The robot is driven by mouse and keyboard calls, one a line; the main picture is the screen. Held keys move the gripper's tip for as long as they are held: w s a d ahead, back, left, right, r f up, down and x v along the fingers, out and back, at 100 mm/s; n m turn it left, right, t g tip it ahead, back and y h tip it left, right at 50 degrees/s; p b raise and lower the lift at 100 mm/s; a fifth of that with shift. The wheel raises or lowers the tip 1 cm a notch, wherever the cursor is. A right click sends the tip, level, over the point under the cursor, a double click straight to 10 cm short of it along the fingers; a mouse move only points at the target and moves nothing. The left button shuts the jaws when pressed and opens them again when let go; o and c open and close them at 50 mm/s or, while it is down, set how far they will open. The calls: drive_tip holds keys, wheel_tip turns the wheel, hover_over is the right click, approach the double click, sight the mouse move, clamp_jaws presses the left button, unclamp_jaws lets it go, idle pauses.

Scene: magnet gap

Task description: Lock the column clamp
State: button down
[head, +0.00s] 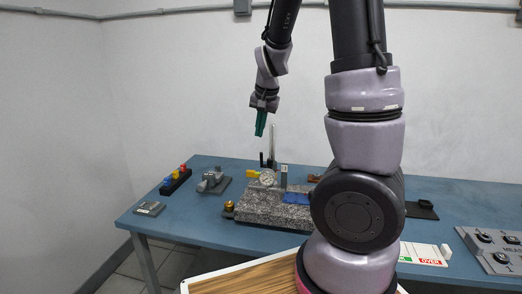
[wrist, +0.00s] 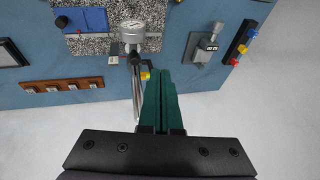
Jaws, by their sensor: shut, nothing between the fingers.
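My gripper (head: 260,131) has green fingers, shut and empty. It hangs in the air above the stand, just left of the steel column (head: 273,140). In the wrist view the closed fingertips (wrist: 160,74) are to the right of the column (wrist: 137,95). A black clamp-like part (wrist: 134,58) sits around the column near a yellow piece (wrist: 145,75). I cannot tell its lever position. The dial gauge (head: 267,178) is at the granite plate's left part, also in the wrist view (wrist: 132,32). The granite plate (head: 262,211) lies on the blue table.
A rack with coloured pieces (head: 176,181) and a grey instrument (head: 213,182) stand to the left. A small grey box (head: 149,208) is at the left front. A switch panel (head: 490,245) is at right. My arm hides part of the table.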

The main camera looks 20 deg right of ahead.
sight(262, 155)
drive_tip(key=w+d+f+h, duration=0.2)
drive_tip(key=w+f+h, duration=0.1)
drive_tip(key=w, duration=0.3)
drive_tip(key=shift+w+t+h, duration=0.15)
drive_tip(key=shift+t+h, duration=0.15)
drive_tip(key=shift+t, duration=0.1)
drive_tip(key=shift+x, duration=4.95)
drive_tip(key=shift+a, duration=0.1)
